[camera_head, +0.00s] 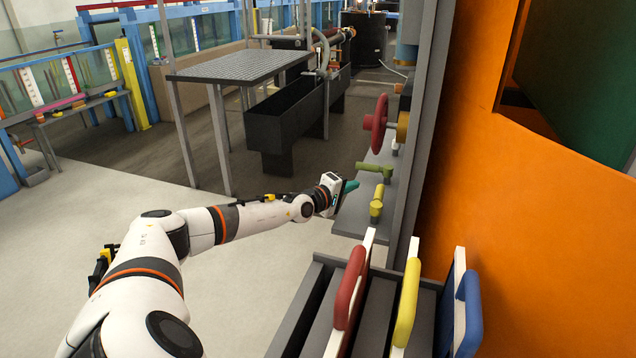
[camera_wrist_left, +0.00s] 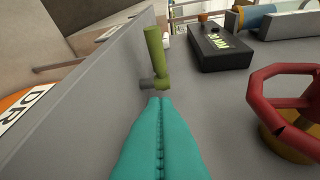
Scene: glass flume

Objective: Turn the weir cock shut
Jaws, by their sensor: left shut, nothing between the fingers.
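Two lever cocks stand on the grey panel at right of the head view: a green one (camera_head: 374,169) lying roughly crosswise, and a yellow-green one (camera_head: 376,204) nearer me, roughly upright in the picture. I cannot read which is the weir cock. My left gripper (camera_head: 350,186) has its teal fingers shut and empty, just left of the two levers. My right gripper is not in view.
A red handwheel (camera_head: 376,124) stands beyond the levers; it also shows in the wrist view (camera_wrist_left: 262,100). A black box (camera_wrist_left: 220,45) lies ahead there. Red (camera_head: 349,285), yellow (camera_head: 407,302) and blue (camera_head: 472,313) handles rise close by. Open floor lies left.

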